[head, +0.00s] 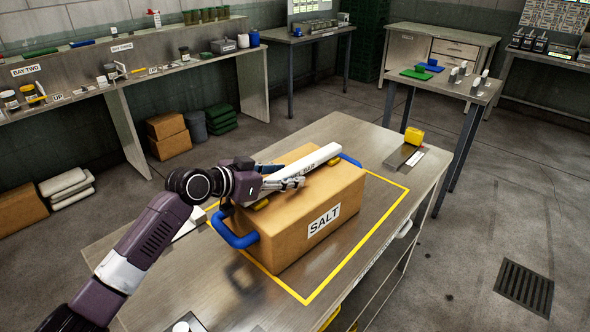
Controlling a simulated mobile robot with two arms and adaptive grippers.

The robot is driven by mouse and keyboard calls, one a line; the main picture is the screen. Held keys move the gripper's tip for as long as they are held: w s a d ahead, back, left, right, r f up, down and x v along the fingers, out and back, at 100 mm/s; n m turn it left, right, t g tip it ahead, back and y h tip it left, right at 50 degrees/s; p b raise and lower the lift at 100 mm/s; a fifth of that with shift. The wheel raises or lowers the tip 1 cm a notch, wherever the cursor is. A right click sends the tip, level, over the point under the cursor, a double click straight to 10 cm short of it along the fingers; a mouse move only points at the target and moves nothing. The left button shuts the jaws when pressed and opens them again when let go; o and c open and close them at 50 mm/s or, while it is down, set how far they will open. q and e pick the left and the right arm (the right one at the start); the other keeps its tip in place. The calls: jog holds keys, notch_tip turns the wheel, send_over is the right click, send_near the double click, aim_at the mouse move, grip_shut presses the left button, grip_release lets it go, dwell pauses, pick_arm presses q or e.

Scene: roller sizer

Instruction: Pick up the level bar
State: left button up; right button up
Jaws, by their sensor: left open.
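The level bar (322,156) is a long white bar with dark lettering on its side. It lies across the top of a brown box (288,232) labelled SALT, with its far end toward the back right. My left gripper (292,174) comes in from the left, low over the box top. Its fingers are open at the near part of the bar, seemingly one on each side. The fingers partly hide the bar's near end and lettering, and I cannot tell whether they touch it. My right gripper is not in view.
The box has blue handles (233,238) and stands inside a yellow outline on a metal table (375,258). A yellow item (414,136) and a grey plate (404,158) lie at the table's back right. Shelves with jars line the left wall. The table's front right is clear.

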pick_arm(q)
jog(key=shift+w+d+f, duration=0.1)
jog(key=shift+d, duration=0.05)
grip_shut()
jog(key=shift+r, duration=0.2)
dwell(0.3)
